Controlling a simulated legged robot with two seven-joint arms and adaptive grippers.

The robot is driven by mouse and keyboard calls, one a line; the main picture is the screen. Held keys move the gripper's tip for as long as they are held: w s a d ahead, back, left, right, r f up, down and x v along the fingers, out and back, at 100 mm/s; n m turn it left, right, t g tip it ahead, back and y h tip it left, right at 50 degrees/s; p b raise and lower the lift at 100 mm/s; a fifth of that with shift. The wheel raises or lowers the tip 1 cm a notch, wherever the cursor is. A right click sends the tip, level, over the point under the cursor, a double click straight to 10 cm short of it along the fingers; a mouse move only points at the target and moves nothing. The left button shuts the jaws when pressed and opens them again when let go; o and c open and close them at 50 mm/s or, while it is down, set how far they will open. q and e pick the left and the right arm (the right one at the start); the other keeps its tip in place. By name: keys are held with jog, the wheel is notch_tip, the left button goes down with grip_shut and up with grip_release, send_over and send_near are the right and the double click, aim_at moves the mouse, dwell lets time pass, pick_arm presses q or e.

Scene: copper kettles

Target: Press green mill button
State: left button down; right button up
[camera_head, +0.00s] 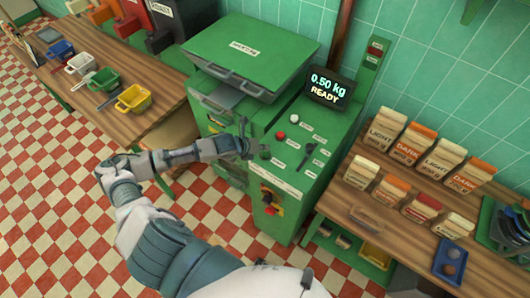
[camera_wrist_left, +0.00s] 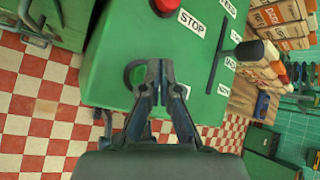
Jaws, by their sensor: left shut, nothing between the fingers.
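The green mill (camera_head: 278,178) stands in the middle of the head view, with a sloping control panel on its right part. In the left wrist view a round green button (camera_wrist_left: 133,74) sits on the panel, partly hidden behind my fingertips. My left gripper (camera_head: 247,146) is shut and empty, pointing down at the panel. In the left wrist view its fingertips (camera_wrist_left: 159,66) overlap the right side of the green button. I cannot tell whether they touch it. The red button (camera_wrist_left: 164,6) labelled STOP lies farther up that view. My right gripper is not in view.
A display (camera_head: 329,88) reads 0.50 kg READY. A black lever (camera_wrist_left: 250,50) stands on the panel near the button. The right wooden table (camera_head: 395,228) holds several coffee bags and a blue tray (camera_head: 449,260). The left table (camera_head: 150,77) holds coloured scoops. Checkered floor is open in front.

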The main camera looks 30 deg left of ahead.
aim_at(264, 153)
pick_arm(q)
jog(key=shift+f, duration=0.3)
jog(key=shift+f, duration=0.55)
dwell(0.9)
jog(key=shift+r, duration=0.1)
jog(key=shift+r+p, duration=0.85)
jog(key=shift+p, duration=0.35)
notch_tip(264, 153, up, 3)
jog(key=p, duration=0.3)
jog(key=shift+r+p, duration=0.4)
jog(key=shift+r, duration=0.65)
